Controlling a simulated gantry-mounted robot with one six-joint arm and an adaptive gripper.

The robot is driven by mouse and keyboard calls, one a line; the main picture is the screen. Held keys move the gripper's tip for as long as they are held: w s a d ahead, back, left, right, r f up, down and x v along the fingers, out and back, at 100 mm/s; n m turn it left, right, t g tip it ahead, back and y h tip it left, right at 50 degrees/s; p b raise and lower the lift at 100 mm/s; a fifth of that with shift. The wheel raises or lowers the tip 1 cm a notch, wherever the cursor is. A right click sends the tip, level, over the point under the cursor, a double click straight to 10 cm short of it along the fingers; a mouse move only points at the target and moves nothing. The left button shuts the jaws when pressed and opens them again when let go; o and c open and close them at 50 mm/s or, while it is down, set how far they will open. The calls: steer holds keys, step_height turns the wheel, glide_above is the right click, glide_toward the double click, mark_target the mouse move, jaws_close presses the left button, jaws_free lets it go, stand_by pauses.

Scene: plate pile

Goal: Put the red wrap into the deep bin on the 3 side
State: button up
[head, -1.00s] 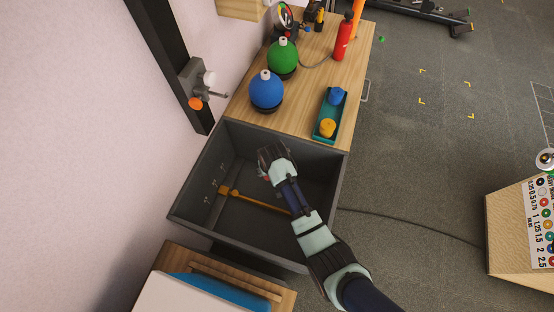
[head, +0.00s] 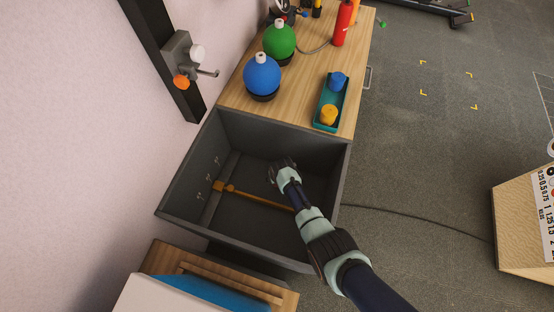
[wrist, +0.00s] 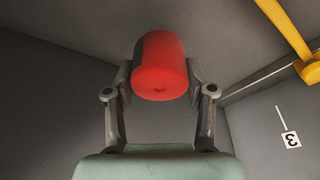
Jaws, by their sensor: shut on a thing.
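The red wrap (wrist: 160,68), a short rounded cylinder, is between the two fingers of my gripper (wrist: 160,80) in the wrist view. My gripper is shut on it. In the head view my gripper (head: 282,166) is inside the dark grey deep bin (head: 175,190), on the far side of an orange-yellow bar (head: 255,200). The wrap is hidden there behind my gripper. In the wrist view a white tag with a 3 (wrist: 291,139) is at the right, and the yellow bar is at the upper right. I cannot tell whether the wrap touches the bin.
A wooden top (head: 237,98) adjoins the bin's far wall, with a blue ball (head: 262,76), a green ball (head: 279,42) and a teal tray (head: 321,115). A wooden and blue unit (head: 215,291) stands near the front. The bin's walls surround my gripper.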

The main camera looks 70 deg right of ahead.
steer(key=shift+f+b, duration=1)
steer(key=shift+f, duration=1)
steer(key=shift+f, duration=0.25)
steer(key=o, duration=1.1)
steer(key=shift+r, duration=0.1)
steer(key=shift+o, duration=0.2)
steer(key=p+v, duration=0.6)
steer(key=v, duration=0.6)
steer(key=shift+r+p, duration=0.15)
steer(key=shift+p, duration=0.2)
